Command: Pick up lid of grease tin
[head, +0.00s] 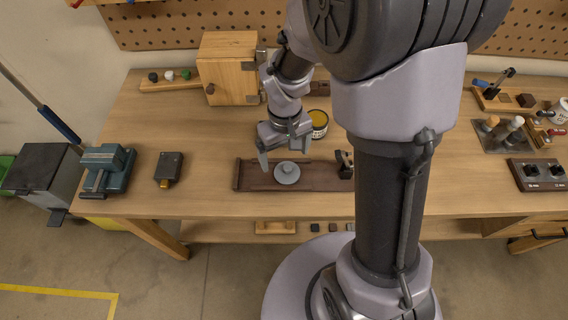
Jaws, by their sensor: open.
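A round grey lid (287,173) with a small raised knob lies flat on a dark brown tray (262,181) near the front of the wooden workbench. A tin with yellow contents (319,121) stands uncovered behind it, partly hidden by my arm. My gripper (285,156) points down just behind and above the lid, its fingers spread apart with nothing seen between them. From this view I cannot tell its exact height over the lid.
A small dark block-like tool (344,163) stands at the tray's right end. A dark box (169,168) and a green vise (107,168) are to the left. A wooden cabinet (229,70) stands behind. The bench between box and tray is clear.

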